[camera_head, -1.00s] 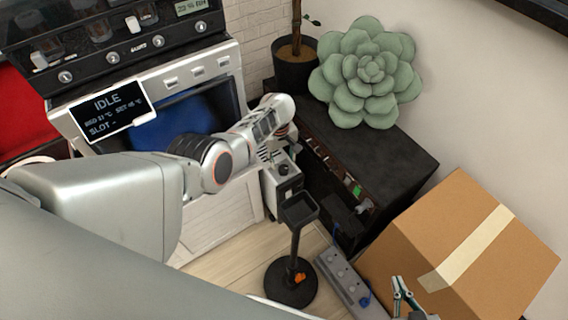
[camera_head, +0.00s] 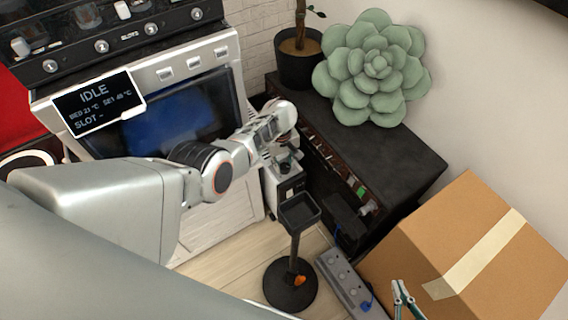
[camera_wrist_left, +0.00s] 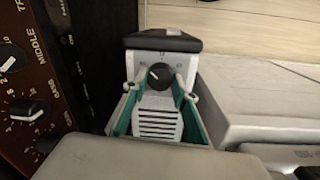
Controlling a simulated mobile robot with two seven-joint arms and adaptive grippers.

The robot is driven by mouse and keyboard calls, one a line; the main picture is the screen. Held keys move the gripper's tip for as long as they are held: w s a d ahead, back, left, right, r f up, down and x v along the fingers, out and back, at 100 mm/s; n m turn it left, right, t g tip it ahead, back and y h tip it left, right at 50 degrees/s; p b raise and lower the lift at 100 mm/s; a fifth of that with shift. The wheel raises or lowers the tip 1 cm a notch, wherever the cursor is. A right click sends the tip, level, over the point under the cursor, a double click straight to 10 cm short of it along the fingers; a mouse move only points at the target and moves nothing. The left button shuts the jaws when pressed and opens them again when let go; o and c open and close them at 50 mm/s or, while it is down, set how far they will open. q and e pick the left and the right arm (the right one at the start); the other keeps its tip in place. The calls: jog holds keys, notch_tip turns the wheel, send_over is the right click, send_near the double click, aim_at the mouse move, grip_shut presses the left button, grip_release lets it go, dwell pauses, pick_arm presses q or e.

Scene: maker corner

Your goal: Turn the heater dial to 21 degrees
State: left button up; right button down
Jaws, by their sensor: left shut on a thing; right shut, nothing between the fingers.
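The heater is a small pale box (camera_head: 284,189) with a dark top, standing on the floor between the large white machine and the black cabinet. Its black dial (camera_wrist_left: 160,76) shows in the left wrist view, with a white pointer mark toward the upper left. Small markings around it are too small to read. My left gripper (camera_wrist_left: 160,84) is shut on the dial, one fingertip at each side, above the heater's slotted vent. In the head view my left arm reaches to the heater and partly hides it. My right gripper (camera_head: 404,298) is shut and empty at the bottom right.
A black stand (camera_head: 291,284) with a small tray top is in front of the heater. A grey power strip (camera_head: 345,280) lies beside it. A cardboard box (camera_head: 470,250) stands at the right. The black cabinet (camera_head: 385,160) bears a succulent (camera_head: 372,70). The white machine (camera_head: 215,215) is close at the left.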

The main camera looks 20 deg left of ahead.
pick_arm(q)
jog(key=shift+m, duration=0.3)
jog(key=m, duration=0.2)
jog(key=shift+f+m, duration=0.1)
jog(key=shift+m, duration=0.3)
jog(key=m, duration=0.3)
jog(key=shift+m, duration=1)
jog(key=shift+f+m, duration=0.1)
jog(key=shift+m, duration=0.3)
pick_arm(e)
jog(key=shift+w+r, duration=0.1)
jog(key=shift+w, duration=0.05)
pick_arm(q)
jog(key=o, duration=1.1)
pick_arm(e)
jog(key=shift+s+f, duration=0.3)
